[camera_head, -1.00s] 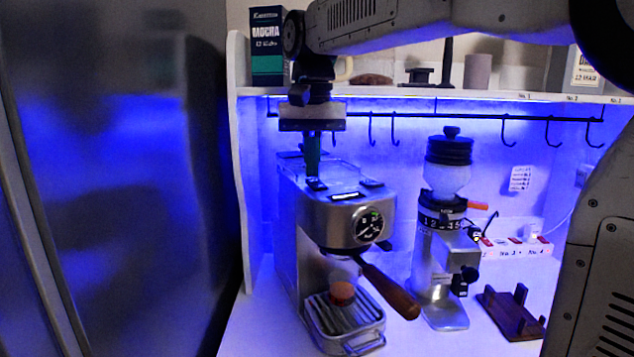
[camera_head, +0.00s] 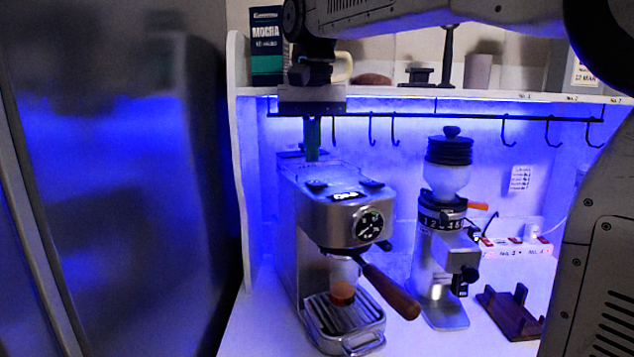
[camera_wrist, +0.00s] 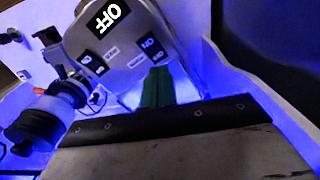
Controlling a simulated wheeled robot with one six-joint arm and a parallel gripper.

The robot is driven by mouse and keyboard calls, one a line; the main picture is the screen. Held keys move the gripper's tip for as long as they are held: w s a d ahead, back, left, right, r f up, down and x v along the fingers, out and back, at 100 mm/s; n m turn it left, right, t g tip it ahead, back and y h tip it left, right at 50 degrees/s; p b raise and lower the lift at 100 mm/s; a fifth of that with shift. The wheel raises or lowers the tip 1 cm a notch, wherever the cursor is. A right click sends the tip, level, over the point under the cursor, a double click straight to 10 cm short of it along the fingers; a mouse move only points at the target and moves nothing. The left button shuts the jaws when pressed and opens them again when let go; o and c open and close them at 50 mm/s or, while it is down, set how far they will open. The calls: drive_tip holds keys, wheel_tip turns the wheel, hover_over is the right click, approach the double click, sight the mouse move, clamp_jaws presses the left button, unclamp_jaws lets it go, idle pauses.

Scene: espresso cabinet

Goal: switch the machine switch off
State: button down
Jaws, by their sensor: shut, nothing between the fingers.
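The espresso machine (camera_head: 340,230) stands on the white counter, a dark portafilter handle sticking out to the right. On its top are two black switches, the left one (camera_head: 316,185) and the right one (camera_head: 372,183). Between them a small sign (camera_head: 347,195) reads OFF. The wrist view shows the sign (camera_wrist: 108,17) clearly, with one black switch (camera_wrist: 152,49) near my fingers and another (camera_wrist: 92,62) farther away. My gripper (camera_head: 312,158) is shut and empty, its green fingers pointing down over the back of the machine top, behind the left switch. The fingers (camera_wrist: 155,92) appear apart from the switches.
A grinder (camera_head: 445,240) stands to the right of the machine. A shelf (camera_head: 420,97) with a hook rail hangs above, close to my wrist. A small cup (camera_head: 342,292) sits on the drip tray. A brown stand (camera_head: 512,310) lies farther right.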

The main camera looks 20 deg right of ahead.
sight(312, 181)
wheel_tip(312, 181, up, 4)
drive_tip(key=shift+f, duration=0.2)
idle(0.6)
